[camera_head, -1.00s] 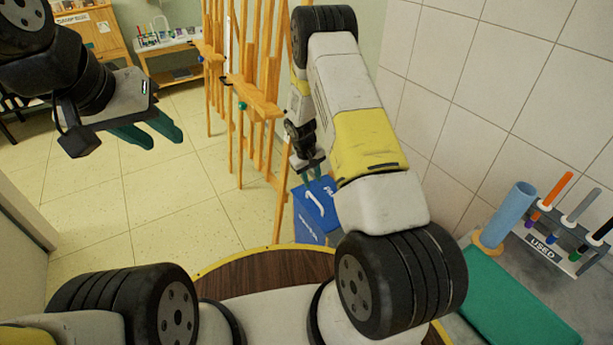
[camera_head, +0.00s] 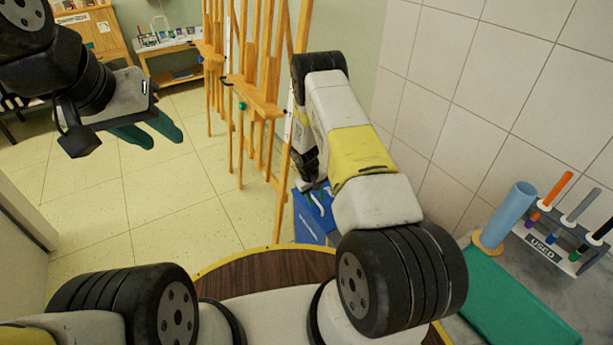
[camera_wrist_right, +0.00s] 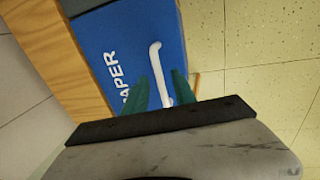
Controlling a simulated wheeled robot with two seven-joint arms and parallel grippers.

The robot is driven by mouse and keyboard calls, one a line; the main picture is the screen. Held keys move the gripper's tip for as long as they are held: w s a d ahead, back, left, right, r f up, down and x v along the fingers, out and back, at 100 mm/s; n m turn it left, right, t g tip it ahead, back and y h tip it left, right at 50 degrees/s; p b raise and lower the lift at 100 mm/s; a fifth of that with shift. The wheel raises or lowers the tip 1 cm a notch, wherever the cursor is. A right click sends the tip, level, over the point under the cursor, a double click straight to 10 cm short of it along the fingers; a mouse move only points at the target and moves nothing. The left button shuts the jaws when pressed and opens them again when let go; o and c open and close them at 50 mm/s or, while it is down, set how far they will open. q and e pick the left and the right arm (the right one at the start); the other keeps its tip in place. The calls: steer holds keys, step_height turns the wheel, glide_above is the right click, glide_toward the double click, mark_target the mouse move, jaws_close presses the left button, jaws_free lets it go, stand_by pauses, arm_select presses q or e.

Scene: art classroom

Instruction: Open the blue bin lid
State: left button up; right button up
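The blue bin (camera_head: 309,224) stands on the floor beyond the round wooden surface, partly hidden by my right arm. Its blue lid (camera_wrist_right: 120,35) carries white lettering reading "APER" and a white bar handle (camera_wrist_right: 157,68), and looks shut. My right gripper (camera_wrist_right: 162,84) is open at the lid, its green fingers apart on either side of the handle's near part. I cannot tell whether they touch it. In the head view, my right gripper (camera_head: 317,190) is mostly hidden by its own wrist. My left gripper (camera_head: 164,142) is open and empty, far from the bin.
Wooden easels (camera_head: 258,95) stand close behind and left of the bin. A tiled wall (camera_head: 470,90) is to the right. A counter there holds a green mat (camera_head: 515,300), a blue cylinder (camera_head: 508,213) and a marker rack (camera_head: 560,235). The left floor is clear.

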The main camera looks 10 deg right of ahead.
jaws_close()
stand_by(1.3)
